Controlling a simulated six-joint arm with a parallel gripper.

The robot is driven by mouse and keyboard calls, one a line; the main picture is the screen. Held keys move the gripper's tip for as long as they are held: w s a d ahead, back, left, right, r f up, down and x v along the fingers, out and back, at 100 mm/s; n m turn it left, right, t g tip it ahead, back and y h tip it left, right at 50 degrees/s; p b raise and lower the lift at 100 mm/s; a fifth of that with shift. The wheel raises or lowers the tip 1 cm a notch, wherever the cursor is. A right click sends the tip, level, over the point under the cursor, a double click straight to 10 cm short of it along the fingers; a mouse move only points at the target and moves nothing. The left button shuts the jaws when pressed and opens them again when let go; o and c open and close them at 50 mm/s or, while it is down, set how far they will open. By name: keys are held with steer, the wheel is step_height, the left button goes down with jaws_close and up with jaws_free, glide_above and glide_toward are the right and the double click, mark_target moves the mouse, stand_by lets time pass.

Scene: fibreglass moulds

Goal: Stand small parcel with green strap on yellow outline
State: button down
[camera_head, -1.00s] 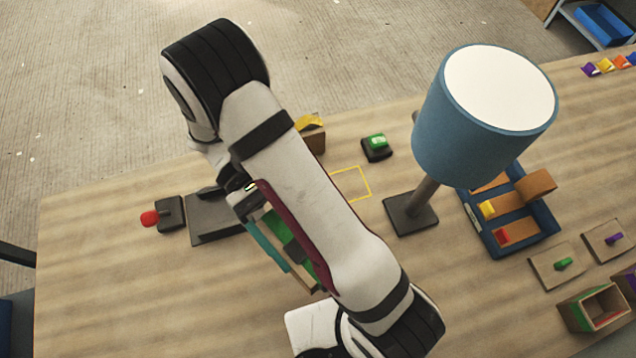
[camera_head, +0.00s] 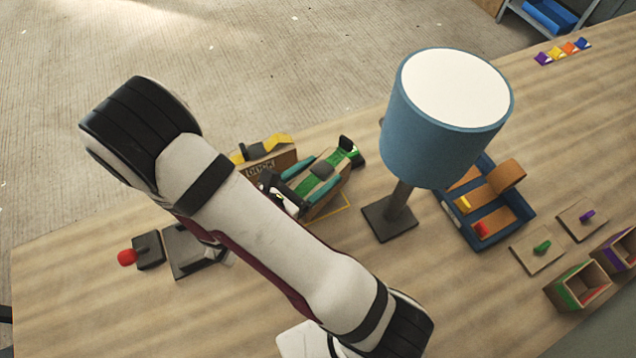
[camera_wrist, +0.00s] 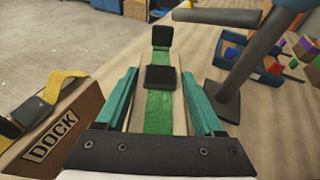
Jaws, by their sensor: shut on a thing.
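The small parcel with the green strap (camera_head: 333,163) is light brown with dark buckle pieces. My gripper (camera_head: 306,180) has teal fingers along both sides of the parcel and is shut on it. In the wrist view the green strap (camera_wrist: 160,112) runs lengthwise between the teal fingers. The yellow outline (camera_head: 345,207) lies on the table by the parcel's lower end; the parcel and my gripper hide most of it. Whether the parcel touches the table cannot be told.
A brown box marked DOCK (camera_wrist: 55,135) with a yellow strap stands close left of my gripper. A blue-shaded lamp (camera_head: 440,125) stands close right. A blue tray (camera_head: 515,226) is beyond it. A red-knobbed device (camera_head: 128,257) sits at far left.

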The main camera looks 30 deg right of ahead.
step_height(320, 180, down, 3)
steer(key=shift+f, duration=0.1)
jaws_free()
